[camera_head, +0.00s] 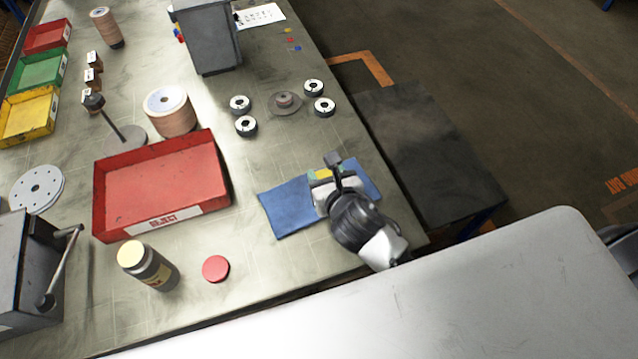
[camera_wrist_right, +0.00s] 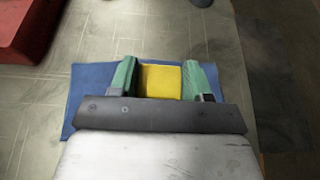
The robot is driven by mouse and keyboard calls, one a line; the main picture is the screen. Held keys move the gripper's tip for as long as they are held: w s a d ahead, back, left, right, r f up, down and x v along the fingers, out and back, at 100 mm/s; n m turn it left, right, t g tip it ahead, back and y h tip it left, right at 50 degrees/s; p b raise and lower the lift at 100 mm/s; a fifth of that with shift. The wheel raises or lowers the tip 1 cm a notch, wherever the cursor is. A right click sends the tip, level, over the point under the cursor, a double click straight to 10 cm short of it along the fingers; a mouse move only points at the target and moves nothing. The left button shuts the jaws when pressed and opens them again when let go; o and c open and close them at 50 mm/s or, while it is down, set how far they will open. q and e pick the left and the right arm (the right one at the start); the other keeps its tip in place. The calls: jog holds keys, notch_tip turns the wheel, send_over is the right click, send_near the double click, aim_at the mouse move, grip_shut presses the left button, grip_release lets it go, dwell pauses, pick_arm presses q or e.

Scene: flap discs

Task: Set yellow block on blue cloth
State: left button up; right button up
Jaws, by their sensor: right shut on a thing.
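The blue cloth (camera_head: 283,208) lies flat near the table's right front edge in the head view; it also shows in the right wrist view (camera_wrist_right: 87,90). The yellow block (camera_wrist_right: 161,82) sits between the two green-padded fingers of my right gripper (camera_wrist_right: 162,80) in the right wrist view. The gripper is shut on it. In the head view the block (camera_head: 322,174) shows as a small yellow patch at the right gripper (camera_head: 329,176), over the cloth. I cannot tell whether the block touches the cloth. My left gripper is not in view.
A red reject bin (camera_head: 160,185) stands left of the cloth. Several black-and-white discs (camera_head: 246,126) lie behind it. A red round lid (camera_head: 215,268) and a bottle (camera_head: 150,266) are at the front. Bare table lies between the discs and the cloth.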

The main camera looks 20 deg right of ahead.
jog(key=shift+w+a+f, duration=0.35)
jog(key=shift+a+f, duration=0.15)
jog(key=shift+a, duration=0.1)
notch_tip(320, 180, down, 3)
jog(key=shift+f, duration=0.5)
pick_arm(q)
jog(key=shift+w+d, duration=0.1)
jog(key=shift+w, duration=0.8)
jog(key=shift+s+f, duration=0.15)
pick_arm(e)
jog(key=shift+f, duration=0.1)
jog(key=shift+s+f+b, duration=0.2)
jog(key=shift+f+b, duration=0.15)
jog(key=shift+f, duration=0.25)
jog(key=o, duration=0.6)
jog(key=shift+c, duration=0.2)
jog(key=o, duration=0.4)
jog(key=shift+w+f, duration=0.1)
jog(key=shift+w, duration=0.05)
jog(key=shift+c, duration=0.2)
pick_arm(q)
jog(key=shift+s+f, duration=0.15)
